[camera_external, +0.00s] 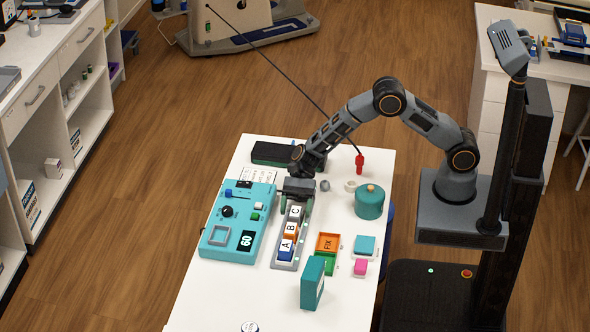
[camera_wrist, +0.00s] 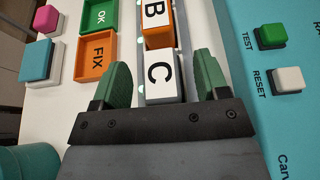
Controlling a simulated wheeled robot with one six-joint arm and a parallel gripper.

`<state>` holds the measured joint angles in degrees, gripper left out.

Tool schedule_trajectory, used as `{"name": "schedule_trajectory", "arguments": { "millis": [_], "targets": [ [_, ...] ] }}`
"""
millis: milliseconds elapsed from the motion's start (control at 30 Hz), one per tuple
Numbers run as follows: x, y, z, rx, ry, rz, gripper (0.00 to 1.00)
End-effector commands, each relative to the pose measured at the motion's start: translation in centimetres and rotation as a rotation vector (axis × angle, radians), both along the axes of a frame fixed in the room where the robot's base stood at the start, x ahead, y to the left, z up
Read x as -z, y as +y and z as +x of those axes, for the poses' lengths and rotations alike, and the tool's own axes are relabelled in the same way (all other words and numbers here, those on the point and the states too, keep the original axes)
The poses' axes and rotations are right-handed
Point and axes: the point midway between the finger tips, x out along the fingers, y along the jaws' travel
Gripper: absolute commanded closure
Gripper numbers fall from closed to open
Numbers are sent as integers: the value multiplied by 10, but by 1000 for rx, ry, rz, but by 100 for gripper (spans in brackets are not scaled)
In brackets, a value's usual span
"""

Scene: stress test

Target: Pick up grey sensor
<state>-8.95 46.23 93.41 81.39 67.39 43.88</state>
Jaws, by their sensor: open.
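The block marked C (camera_external: 295,212), with light grey sides, stands in a narrow grey rack (camera_external: 285,265) on the white table. I take it as the grey sensor. In the wrist view block C (camera_wrist: 162,76) lies between the two green fingers of my gripper (camera_wrist: 163,72), with a gap showing on each side. My gripper (camera_external: 296,203) is open and empty, low over the rack's far end. The orange block B (camera_wrist: 157,24) is beside C in the same rack.
A teal panel (camera_external: 237,214) with buttons and a display stands close left of the rack. To the right are orange FIX (camera_external: 328,242) and green OK (camera_external: 325,263) trays and a teal pot (camera_external: 369,202). A teal box (camera_external: 312,283) stands near the front.

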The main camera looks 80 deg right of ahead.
Motion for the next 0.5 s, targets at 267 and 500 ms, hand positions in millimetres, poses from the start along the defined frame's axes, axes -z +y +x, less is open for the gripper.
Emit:
{"name": "schedule_trajectory", "arguments": {
  "millis": [267,500],
  "targets": [
    [4,9,0,1,0,0,32],
    [4,9,0,1,0,0,51]
  ]
}}
